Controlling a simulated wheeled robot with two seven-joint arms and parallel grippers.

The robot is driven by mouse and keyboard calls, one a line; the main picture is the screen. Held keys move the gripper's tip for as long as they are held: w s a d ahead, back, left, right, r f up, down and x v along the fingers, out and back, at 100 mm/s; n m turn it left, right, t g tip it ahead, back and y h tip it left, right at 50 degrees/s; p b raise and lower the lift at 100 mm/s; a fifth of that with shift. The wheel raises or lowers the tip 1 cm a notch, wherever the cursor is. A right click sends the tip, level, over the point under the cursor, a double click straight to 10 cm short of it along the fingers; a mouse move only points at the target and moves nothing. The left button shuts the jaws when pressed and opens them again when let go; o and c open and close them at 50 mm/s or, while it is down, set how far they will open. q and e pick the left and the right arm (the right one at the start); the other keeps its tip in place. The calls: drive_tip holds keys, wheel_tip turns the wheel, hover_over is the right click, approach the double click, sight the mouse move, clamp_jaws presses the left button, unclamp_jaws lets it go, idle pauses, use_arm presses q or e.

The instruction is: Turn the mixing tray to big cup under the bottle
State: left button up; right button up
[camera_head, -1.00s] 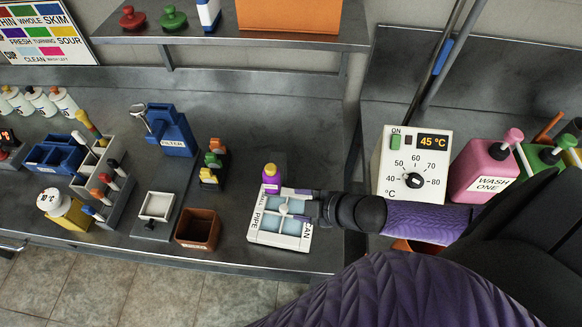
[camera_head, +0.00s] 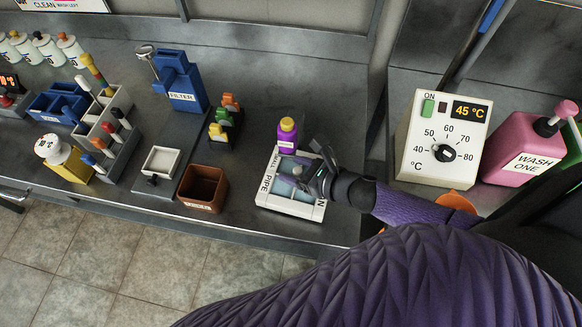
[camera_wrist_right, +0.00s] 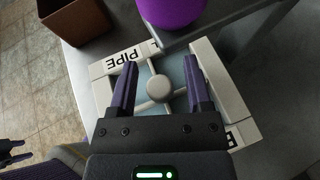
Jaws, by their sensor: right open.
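The mixing tray (camera_head: 267,186) is a square white frame with blue compartments and labels on its rim, one reading PIPE. It lies on the steel bench, and its rim also shows in the right wrist view (camera_wrist_right: 231,92). A round pale knob (camera_wrist_right: 159,89) sits at its middle, with spokes running out. My right gripper (camera_head: 310,178) is over the tray. In the wrist view its open fingers (camera_wrist_right: 160,72) stand on either side of the knob, apart from it. The purple bottle (camera_head: 287,136) with a yellow cap stands at the tray's far edge.
A brown box (camera_head: 202,188) stands just left of the tray. A small rack with orange, green and yellow pieces (camera_head: 225,117) is behind it. A white dial box (camera_head: 443,139) and a pink WASH ONE jug (camera_head: 523,150) are to the right.

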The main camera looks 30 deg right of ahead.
drive_tip(key=shift+w+a+f, duration=0.2)
drive_tip(key=shift+w+a, duration=0.1)
drive_tip(key=shift+w, duration=0.15)
clamp_jaws()
idle(1.1)
